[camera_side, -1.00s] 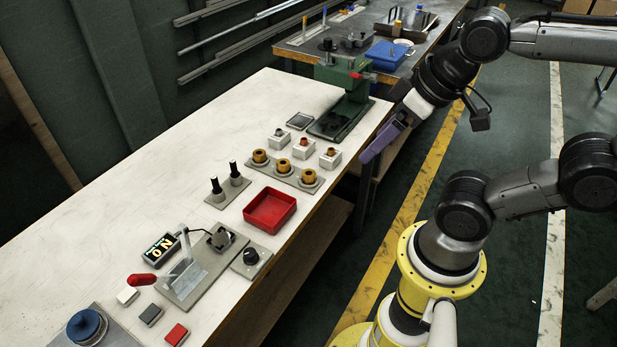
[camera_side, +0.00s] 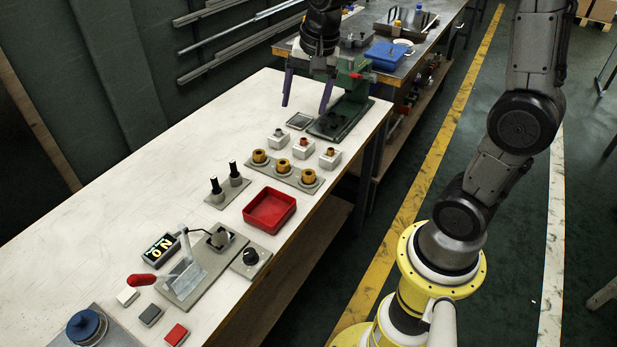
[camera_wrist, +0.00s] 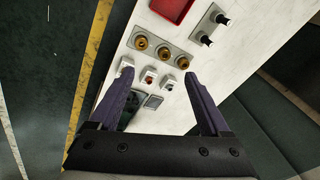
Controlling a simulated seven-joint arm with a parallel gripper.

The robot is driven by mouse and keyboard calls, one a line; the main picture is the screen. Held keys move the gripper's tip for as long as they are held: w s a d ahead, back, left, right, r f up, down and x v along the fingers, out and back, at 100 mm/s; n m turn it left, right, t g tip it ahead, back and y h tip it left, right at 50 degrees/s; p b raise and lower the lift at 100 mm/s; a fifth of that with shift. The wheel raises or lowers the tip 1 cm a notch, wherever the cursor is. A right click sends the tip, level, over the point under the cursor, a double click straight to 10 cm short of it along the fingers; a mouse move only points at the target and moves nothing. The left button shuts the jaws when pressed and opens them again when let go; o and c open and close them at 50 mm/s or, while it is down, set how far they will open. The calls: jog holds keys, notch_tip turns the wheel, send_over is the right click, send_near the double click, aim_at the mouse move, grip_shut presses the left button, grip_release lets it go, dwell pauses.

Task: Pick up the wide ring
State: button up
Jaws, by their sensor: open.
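Three small white blocks stand in a row, each with a small ring-like piece on top: a greyish one (camera_side: 278,132), a reddish one (camera_side: 303,142) and an orange-brown one (camera_side: 330,151). I cannot tell which is the wide ring. In the wrist view the middle piece (camera_wrist: 149,80) and the right-hand piece (camera_wrist: 169,87) lie between my fingers in the picture, while the left block (camera_wrist: 127,62) is close to the left fingertip and its piece is hard to make out. My gripper (camera_side: 304,109) is open and empty, pointing down above the bench, behind and above the blocks.
Several brass-coloured spools (camera_side: 283,166) sit on a grey plate beside the blocks. A red tray (camera_side: 270,210), two black-topped pegs (camera_side: 225,185) and a dark square pad (camera_side: 299,121) are nearby. A green press (camera_side: 345,105) stands close to the right finger.

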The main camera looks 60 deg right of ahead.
jog(key=m+g, duration=0.2)
send_over(309, 177)
jog(key=w, duration=0.2)
notch_tip(309, 177, down, 8)
jog(key=shift+g+y, duration=0.3)
jog(key=shift+g, duration=0.1)
jog(key=shift+s+d+f, duration=0.2)
jog(key=shift+f, duration=2.55)
jog(key=shift+s+d+f, duration=0.15)
jog(key=shift+d+f, duration=0.1)
jog(key=shift+f, duration=2.45)
jog(key=shift+s+d+f, duration=0.2)
jog(key=shift+f, duration=2.55)
grip_shut()
